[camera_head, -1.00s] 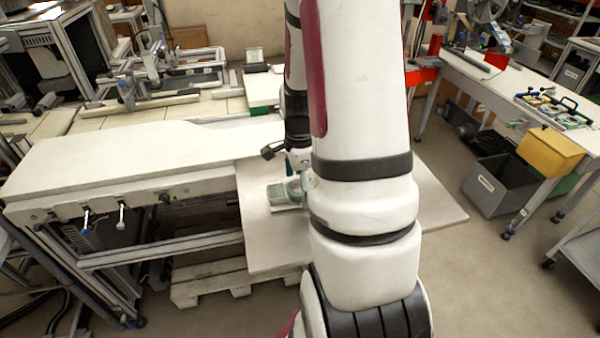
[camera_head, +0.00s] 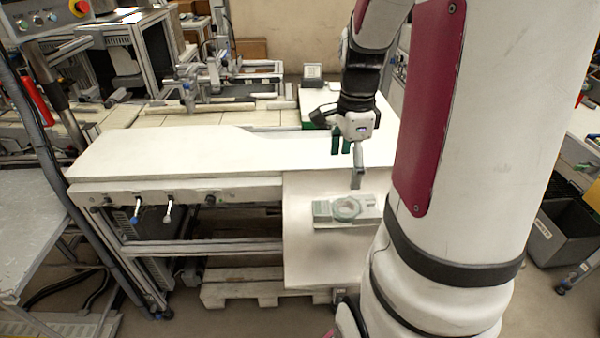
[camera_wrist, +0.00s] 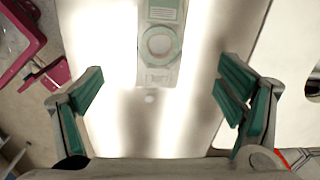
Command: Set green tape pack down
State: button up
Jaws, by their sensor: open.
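The green tape pack (camera_head: 322,209), a pale green-and-white flat pack with a round ring on top, lies flat on a white panel (camera_head: 318,262) beside the bench. In the wrist view the pack (camera_wrist: 160,14) lies at the top centre, beyond the fingertips, with nothing touching it. My gripper (camera_head: 349,161) is open and empty, above and behind the pack in the head view. In the wrist view my gripper (camera_wrist: 160,80) shows its green-padded fingers spread wide. My arm hides the panel's right part in the head view.
The long white bench top (camera_head: 170,152) is clear to the left. Levers (camera_head: 168,208) hang along its front edge. A grey bin (camera_head: 562,235) stands on the floor at right. The panel in front of the pack is bare.

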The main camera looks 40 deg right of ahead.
jog(key=s+a+r+n+t, duration=0.2)
jog(key=a+r+n, duration=0.4)
jog(key=a+n, duration=0.6)
jog(key=s+a+r+n+t, duration=0.3)
jog(key=a+r+n, duration=0.3)
jog(key=a+n, duration=0.5)
jog(key=shift+s+a+r+n, duration=0.25)
jog(key=shift+s+a+n, duration=0.15)
jog(key=shift+s+n, duration=0.35)
